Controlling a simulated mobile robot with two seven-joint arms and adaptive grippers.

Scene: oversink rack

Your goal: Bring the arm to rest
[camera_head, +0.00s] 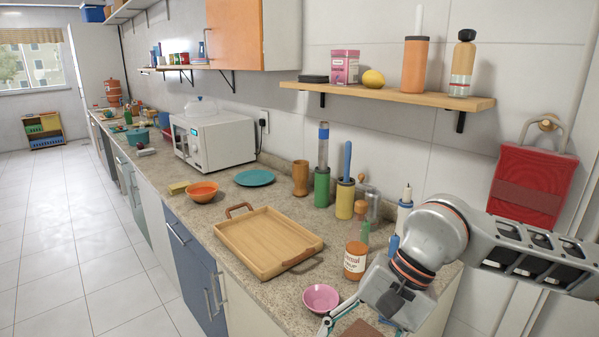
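My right arm comes in from the right, over the near end of the counter. My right gripper (352,322) is at the bottom edge, partly cut off by the frame and partly hidden behind my wrist. A small brown surface (362,329) shows between its visible finger parts; I cannot tell whether it is held or lies beneath. The gripper is just right of a pink bowl (321,298), with no clear sign of contact. My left gripper and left arm are not in view.
The granite counter (225,230) holds a wooden tray (262,236), a labelled jar (355,260), an orange bowl (202,192), a teal plate (254,177) and a white microwave (213,140). A wooden shelf (390,93) hangs above. The tiled floor (75,250) at left is clear.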

